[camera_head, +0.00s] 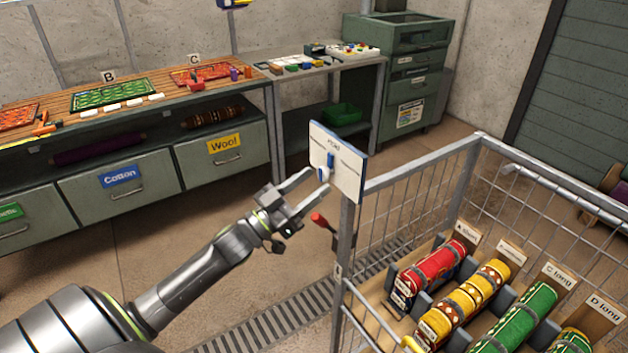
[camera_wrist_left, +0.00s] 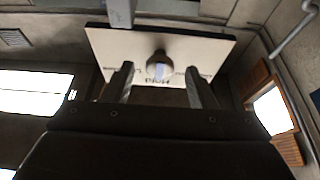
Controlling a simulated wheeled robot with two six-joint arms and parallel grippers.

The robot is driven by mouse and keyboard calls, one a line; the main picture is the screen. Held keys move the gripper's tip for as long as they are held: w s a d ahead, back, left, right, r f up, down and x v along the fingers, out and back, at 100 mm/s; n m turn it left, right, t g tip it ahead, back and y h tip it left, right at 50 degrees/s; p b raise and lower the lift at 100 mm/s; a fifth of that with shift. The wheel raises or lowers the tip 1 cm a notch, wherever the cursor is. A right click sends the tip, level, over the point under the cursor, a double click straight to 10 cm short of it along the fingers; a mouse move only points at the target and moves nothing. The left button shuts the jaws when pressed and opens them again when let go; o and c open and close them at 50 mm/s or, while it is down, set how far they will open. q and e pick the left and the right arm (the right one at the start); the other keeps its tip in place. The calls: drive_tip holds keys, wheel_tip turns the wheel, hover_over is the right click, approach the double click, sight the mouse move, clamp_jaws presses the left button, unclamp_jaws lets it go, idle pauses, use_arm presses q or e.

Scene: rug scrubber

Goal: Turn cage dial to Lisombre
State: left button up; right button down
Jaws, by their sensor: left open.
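The cage dial is a round knob with a blue pointer bar (camera_head: 330,160) on a white panel (camera_head: 348,176) with blue edges, fixed to the cage's corner post. A short word stands above the bar, and small labels lie left and right, too small to read surely. The bar stands roughly upright, towards the top word. My left gripper (camera_head: 318,182) is open in front of the panel. In the left wrist view the knob (camera_wrist_left: 160,67) lies between the two spread fingers (camera_wrist_left: 160,84), with gaps on both sides; contact is not visible. My right gripper is not in view.
The wire cage (camera_head: 478,136) holds several rolled rugs, including a red one (camera_head: 436,268) and a green one (camera_head: 516,322). A red-knobbed lever (camera_head: 319,219) is below the panel. A workbench with Cotton and Wool drawers (camera_head: 222,150) stands behind. A floor grate (camera_head: 270,325) runs below.

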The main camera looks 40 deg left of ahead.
use_arm(q)
drive_tip(key=shift+w+d+r, duration=0.25)
drive_tip(key=shift+w+r, duration=0.05)
drive_tip(key=shift+w, duration=0.2)
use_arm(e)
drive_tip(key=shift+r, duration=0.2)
use_arm(q)
drive_tip(key=shift+w, duration=0.1)
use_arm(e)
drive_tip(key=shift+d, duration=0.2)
use_arm(q)
drive_tip(key=shift+c, duration=0.2)
drive_tip(key=c, duration=0.9)
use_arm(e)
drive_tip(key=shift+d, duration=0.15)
